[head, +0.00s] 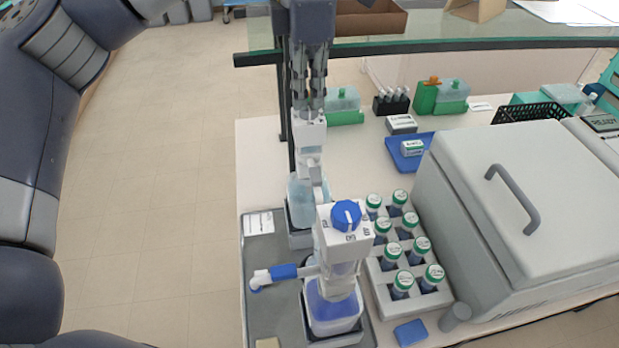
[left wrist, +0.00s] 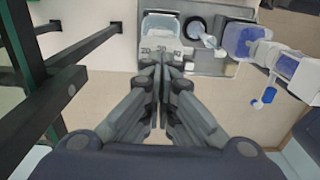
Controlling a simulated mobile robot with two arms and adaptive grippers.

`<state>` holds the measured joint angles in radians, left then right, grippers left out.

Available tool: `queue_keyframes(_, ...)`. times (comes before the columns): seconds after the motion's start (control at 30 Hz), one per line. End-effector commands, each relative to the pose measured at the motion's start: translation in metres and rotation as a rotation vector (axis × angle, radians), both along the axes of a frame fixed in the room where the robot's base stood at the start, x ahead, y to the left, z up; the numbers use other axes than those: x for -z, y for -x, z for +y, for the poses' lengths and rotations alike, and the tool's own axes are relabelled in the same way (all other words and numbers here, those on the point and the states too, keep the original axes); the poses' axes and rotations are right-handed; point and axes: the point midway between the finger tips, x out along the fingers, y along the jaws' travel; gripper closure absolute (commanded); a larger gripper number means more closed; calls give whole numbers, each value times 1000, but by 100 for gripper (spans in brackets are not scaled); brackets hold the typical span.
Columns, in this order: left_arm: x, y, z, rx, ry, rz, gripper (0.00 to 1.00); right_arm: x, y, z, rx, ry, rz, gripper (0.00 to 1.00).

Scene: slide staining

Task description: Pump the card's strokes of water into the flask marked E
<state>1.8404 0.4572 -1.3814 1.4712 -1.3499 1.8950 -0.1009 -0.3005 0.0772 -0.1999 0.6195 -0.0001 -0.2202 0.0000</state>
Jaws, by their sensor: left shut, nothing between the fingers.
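My left gripper (head: 310,108) points down with its fingers shut and empty, right over the white head of the rear dispenser (head: 308,133). In the left wrist view the fingertips (left wrist: 163,66) overlap the edge of that white head (left wrist: 160,47), marked with numbers; I cannot tell whether they touch it. The rear bottle (head: 300,200) holds pale, clear-looking liquid. A front dispenser (head: 345,245) has a blue dial, a blue-banded spout and a bottle of blue liquid (head: 332,308). A small white printed card (head: 259,223) lies on the grey tray. I cannot make out a flask marked E.
A rack (head: 375,285) of several green-capped bottles stands right of the dispensers, beside a large grey lidded box (head: 510,200). A blue tray (head: 396,160) lies behind. A glass shelf with a dark edge (head: 420,46) crosses the back. A dark post stands beside my gripper.

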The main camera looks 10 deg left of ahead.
Motion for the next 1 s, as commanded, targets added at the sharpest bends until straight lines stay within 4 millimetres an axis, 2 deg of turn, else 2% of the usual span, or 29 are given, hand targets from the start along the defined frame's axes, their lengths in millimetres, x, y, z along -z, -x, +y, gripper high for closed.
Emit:
queue_keyframes(0.37,17,1,0,1,-1,5,100,11,0,-3,-2,3,-1,100)
queue_keyframes(1.0,18,1,0,1,-3,7,100,11,0,-3,-2,4,-1,100)
